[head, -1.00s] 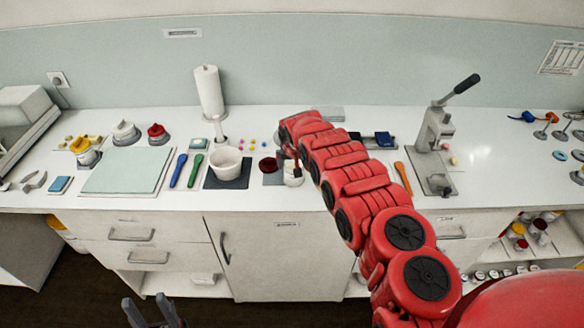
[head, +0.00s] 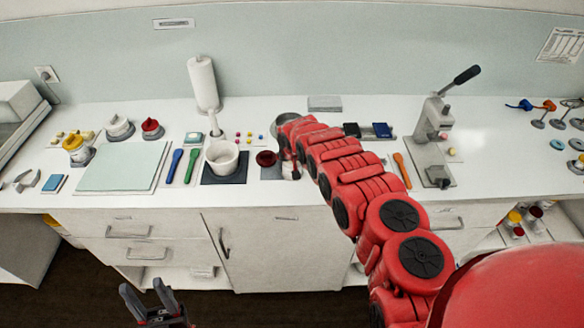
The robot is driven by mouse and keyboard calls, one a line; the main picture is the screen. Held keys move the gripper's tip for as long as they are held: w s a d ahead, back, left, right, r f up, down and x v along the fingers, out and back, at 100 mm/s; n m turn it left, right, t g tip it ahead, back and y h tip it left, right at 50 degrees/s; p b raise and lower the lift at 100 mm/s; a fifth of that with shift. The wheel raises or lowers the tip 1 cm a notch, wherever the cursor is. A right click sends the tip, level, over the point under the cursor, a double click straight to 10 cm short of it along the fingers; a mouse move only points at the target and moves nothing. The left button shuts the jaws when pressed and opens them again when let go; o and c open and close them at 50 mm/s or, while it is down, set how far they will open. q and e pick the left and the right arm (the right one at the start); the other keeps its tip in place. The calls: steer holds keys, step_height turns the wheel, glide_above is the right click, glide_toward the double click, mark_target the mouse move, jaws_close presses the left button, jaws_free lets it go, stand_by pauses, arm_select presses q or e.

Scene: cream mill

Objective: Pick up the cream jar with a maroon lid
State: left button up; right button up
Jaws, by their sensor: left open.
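A dark maroon round piece (head: 266,158), which looks like a lid, lies on the counter right of the white mortar. A small whitish shape (head: 288,172) beside it may be the cream jar, but my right arm covers most of it. My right gripper (head: 295,168) is at the end of the red arm, close to this spot; its fingers are too hidden to tell their state. My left gripper (head: 143,286) is open and empty, low in front of the cabinets, well away from the counter top.
The white mortar (head: 222,157) stands on a dark mat. Jars with yellow (head: 76,144), white (head: 118,126) and red (head: 151,127) tops stand at the left. A lever press (head: 433,135) stands right of my arm. A paper roll (head: 203,82) stands behind.

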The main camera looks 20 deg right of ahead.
steer(key=shift+f, duration=0.1)
steer(key=c, duration=0.3)
steer(key=shift+w+a, duration=0.1)
